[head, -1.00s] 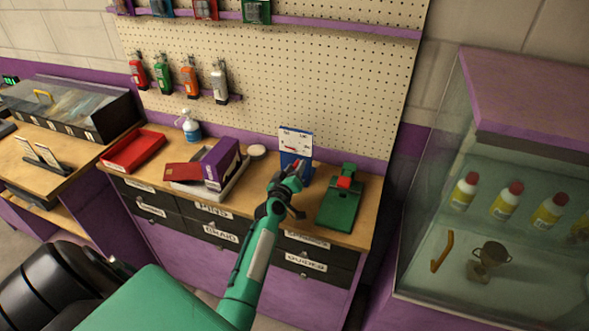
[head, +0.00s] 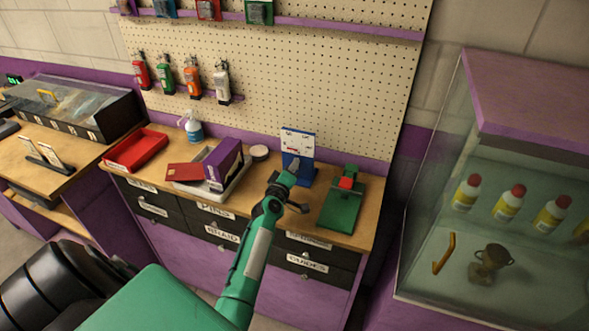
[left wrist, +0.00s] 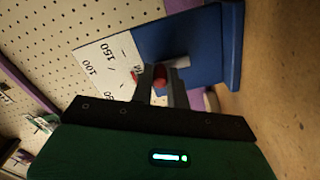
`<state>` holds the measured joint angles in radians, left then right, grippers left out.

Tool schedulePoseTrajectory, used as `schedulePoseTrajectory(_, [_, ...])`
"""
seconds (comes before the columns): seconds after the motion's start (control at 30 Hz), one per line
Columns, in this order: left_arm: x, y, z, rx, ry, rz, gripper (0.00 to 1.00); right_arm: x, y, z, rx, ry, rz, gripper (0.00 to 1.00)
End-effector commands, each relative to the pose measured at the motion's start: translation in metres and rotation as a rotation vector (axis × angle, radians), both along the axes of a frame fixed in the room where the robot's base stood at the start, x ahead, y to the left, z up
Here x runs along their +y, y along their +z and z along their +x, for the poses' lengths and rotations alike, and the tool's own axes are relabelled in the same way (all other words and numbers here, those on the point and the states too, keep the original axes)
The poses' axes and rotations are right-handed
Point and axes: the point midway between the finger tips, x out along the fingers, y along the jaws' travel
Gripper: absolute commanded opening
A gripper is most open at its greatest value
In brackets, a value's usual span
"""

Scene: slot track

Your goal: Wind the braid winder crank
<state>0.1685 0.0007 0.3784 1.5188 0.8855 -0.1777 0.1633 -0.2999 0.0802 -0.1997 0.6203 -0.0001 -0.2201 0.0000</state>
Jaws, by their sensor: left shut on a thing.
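The braid winder (head: 307,176) looks to be the blue upright stand with a white scale plate (head: 298,144) on the bench. In the left wrist view its blue body (left wrist: 206,45) and the plate marked 100 and 150 (left wrist: 108,68) show tilted. My left gripper (head: 293,169) is in front of the winder. In the left wrist view the fingers (left wrist: 159,82) are shut on a small red crank knob (left wrist: 160,72), beside a grey shaft (left wrist: 178,63). The fingers hide part of the crank. My right gripper is not in view.
A green device with a red part (head: 342,206) stands close right of the winder. A purple box (head: 222,165), a red tray (head: 136,149) and a spray bottle (head: 192,127) are on the left. A glass case (head: 500,200) stands at the right.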

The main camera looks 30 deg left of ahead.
Motion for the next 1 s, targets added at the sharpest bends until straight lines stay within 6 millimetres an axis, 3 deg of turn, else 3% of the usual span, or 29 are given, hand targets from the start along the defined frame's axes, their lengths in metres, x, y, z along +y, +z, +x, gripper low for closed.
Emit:
schedulePoseTrajectory(0.3, [0.001,0.0,0.0,-0.002,0.0,-0.013,0.0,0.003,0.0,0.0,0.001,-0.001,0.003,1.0])
schedulePoseTrajectory(0.33, [0.001,0.0,0.0,-0.003,0.001,-0.013,0.18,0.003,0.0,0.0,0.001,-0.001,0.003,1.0])
schedulePoseTrajectory(0.43, [0.001,0.0,0.0,-0.002,0.0,-0.012,0.38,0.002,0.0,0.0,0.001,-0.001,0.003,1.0])
schedulePoseTrajectory(0.77, [0.0,-0.001,-0.002,-0.003,0.0,-0.012,0.38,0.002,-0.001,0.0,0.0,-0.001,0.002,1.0])
schedulePoseTrajectory(1.0, [-0.007,-0.003,-0.03,-0.001,0.001,-0.012,0.38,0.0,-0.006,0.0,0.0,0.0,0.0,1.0])
